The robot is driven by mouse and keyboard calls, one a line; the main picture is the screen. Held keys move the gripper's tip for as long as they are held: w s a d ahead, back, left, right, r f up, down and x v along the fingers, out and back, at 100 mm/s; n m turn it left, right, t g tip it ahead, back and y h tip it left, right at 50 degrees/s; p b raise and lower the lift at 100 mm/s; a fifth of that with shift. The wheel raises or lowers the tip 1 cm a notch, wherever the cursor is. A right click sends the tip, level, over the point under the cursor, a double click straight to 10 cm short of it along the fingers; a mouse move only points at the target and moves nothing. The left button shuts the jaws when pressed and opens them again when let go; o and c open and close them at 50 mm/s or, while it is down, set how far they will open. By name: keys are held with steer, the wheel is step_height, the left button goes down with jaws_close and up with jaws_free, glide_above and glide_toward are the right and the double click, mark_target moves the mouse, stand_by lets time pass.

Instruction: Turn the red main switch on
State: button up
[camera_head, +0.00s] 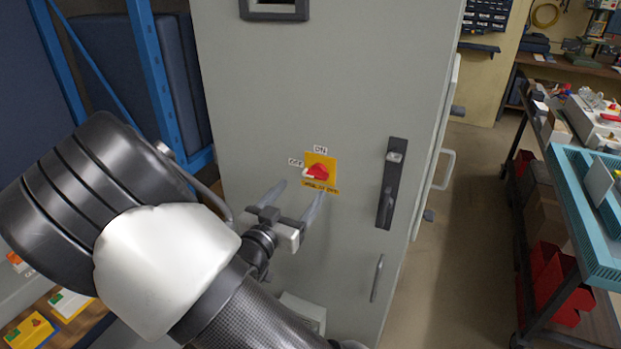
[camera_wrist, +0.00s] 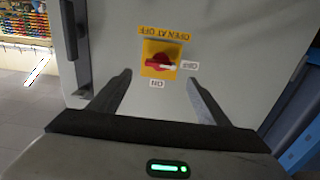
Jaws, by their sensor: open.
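The red main switch (camera_head: 318,171) is a red knob on a yellow plate on the grey cabinet front. In the head view, ON is above it and OFF at its left; its white pointer mark points left, towards OFF. In the wrist view, the red main switch (camera_wrist: 158,63) appears upside down, with the white mark pointing right at OFF. My gripper (camera_head: 304,188) is open and empty, its fingers pointing at the cabinet just below the switch. In the wrist view, the fingertips of my gripper (camera_wrist: 160,77) lie either side of the switch, apparently not touching the knob.
The grey cabinet (camera_head: 270,90) has a black door handle (camera_head: 391,183) right of the switch. A blue rack frame (camera_head: 158,80) stands at the left. A workbench with a teal tray (camera_head: 590,225) stands at the right, with open floor (camera_head: 455,220) between it and the cabinet.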

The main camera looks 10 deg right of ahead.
mark_target(314, 176)
steer(key=x, duration=0.7)
steer(key=c, duration=1.1)
steer(key=shift+o, duration=0.2)
